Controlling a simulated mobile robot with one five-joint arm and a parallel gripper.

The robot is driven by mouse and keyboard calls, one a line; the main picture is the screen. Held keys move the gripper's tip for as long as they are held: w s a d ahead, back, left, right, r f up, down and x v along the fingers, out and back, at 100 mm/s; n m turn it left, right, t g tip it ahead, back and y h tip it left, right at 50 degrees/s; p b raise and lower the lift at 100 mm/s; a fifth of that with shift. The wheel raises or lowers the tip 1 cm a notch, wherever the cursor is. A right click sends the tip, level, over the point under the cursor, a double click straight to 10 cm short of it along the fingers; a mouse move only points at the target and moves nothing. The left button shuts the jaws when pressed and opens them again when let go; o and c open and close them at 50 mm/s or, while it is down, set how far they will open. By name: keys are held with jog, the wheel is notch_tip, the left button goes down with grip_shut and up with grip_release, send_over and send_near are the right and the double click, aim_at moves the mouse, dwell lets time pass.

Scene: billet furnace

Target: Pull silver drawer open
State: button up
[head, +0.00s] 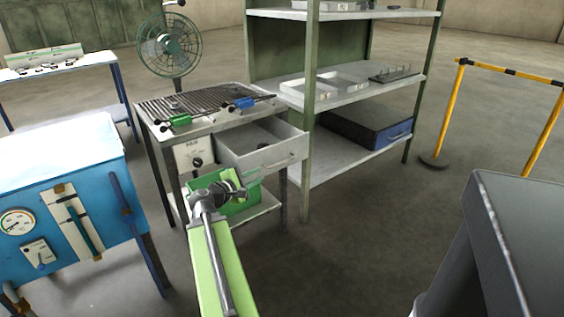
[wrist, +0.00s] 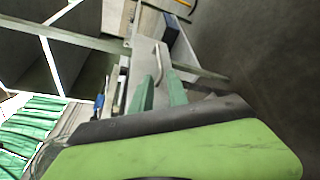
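The silver drawer (head: 285,154) is under the slatted-top table and stands out from it, so its inside shows in the head view. Its bar handle (head: 278,166) is on the front panel. My gripper (head: 246,179) is in front of the drawer, at the left of the handle in the picture. In the wrist view my gripper (wrist: 161,80) has its two green fingers apart with nothing between them. The handle (wrist: 157,68) shows just beyond the fingertips on the drawer front (wrist: 145,52). I cannot tell whether the fingers touch the drawer.
A green bin (head: 240,206) sits on the table's lower shelf, partly behind my arm. A shelf rack (head: 310,160) stands right of the drawer, a blue cabinet (head: 60,180) left. Floor in front is clear.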

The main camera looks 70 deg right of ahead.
aim_at(282, 163)
jog(key=b+x, duration=0.1)
jog(key=x, duration=0.4)
jog(key=b+x, duration=0.1)
jog(key=x, duration=0.5)
jog(key=b+x, duration=0.1)
jog(key=x, duration=0.5)
jog(key=shift+d+f+b, duration=0.1)
jog(key=shift+f+b, duration=0.25)
grip_shut()
dwell(0.4)
